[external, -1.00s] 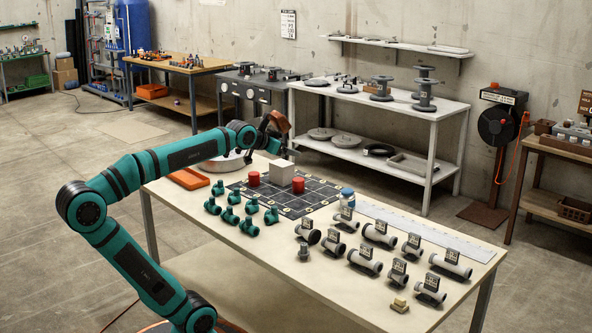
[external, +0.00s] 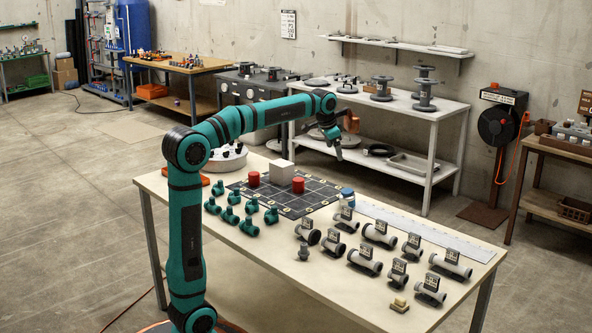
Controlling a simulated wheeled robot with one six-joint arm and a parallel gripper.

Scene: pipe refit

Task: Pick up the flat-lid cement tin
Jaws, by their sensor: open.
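Two short red tins stand on the dark gridded mat (external: 318,191) on the table. One red tin (external: 253,179) is left of the white block and the other red tin (external: 298,186) is at its right front. A small jar with a blue top (external: 347,196) stands at the mat's right edge. I cannot tell from this distance which of these is the flat-lid cement tin. My gripper (external: 338,156) is open and empty, pointing down, above the far side of the table, up and right of the red tins and apart from them.
Several green fittings (external: 250,227) are at the left, and several grey tagged fittings (external: 364,257) fill the right front. A white ruler-like strip (external: 425,231) lies along the back edge. A white shelf bench (external: 385,109) stands behind.

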